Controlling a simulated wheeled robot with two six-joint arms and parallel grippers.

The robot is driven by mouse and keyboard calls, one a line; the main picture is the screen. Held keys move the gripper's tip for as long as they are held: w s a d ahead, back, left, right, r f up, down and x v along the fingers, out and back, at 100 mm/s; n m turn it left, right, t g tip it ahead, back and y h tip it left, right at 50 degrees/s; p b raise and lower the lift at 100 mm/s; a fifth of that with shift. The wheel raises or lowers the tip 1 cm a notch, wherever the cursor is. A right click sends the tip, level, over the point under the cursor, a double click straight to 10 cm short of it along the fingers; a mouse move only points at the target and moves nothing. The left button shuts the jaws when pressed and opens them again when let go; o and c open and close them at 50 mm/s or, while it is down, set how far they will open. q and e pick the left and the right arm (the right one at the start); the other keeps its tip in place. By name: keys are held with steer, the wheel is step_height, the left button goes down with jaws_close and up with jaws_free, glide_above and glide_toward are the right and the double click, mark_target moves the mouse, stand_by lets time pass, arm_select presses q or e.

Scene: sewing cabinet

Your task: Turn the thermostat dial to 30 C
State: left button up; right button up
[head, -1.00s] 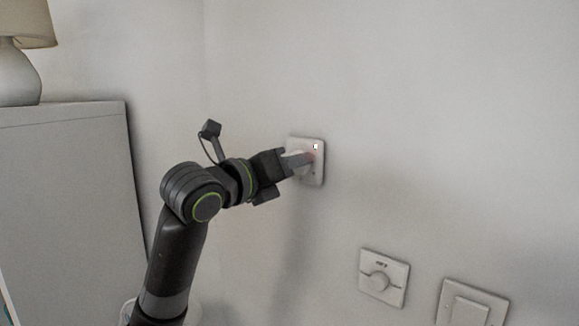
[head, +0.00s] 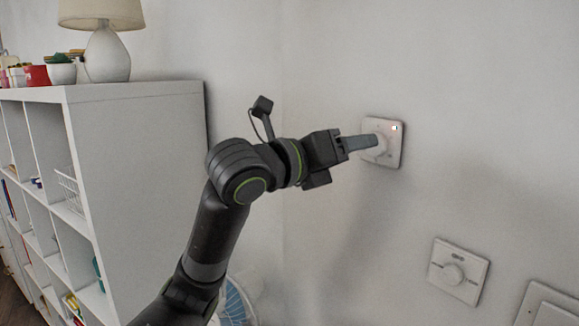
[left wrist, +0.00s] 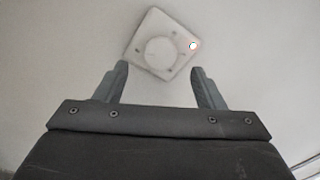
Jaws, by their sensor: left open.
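The thermostat is a white square plate (head: 396,152) on the wall with a round white dial (head: 380,148) and a small lit spot at its upper right corner. The plate also shows tilted at the top of the left wrist view (left wrist: 181,60), with its round dial (left wrist: 160,50) near the middle. My left gripper (head: 366,142) points at the dial, and its fingers partly hide it in the head view. In the left wrist view the gripper (left wrist: 160,75) is open and empty, its fingertips apart below the dial's sides. The dial's setting is too small to read. My right gripper is out of view.
A second wall plate with a round knob (head: 453,273) sits lower right, beside a plain switch plate (head: 545,305). A white shelf unit (head: 140,150) stands left, with a lamp (head: 106,50) and small pots on top.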

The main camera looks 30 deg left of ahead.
arm_select(q)
steer(key=b+v, duration=0.3)
steer(key=v, duration=0.9)
steer(key=shift+s, duration=0.3)
steer(key=shift+a, duration=0.1)
steer(key=shift+f, duration=0.1)
stand_by(0.4)
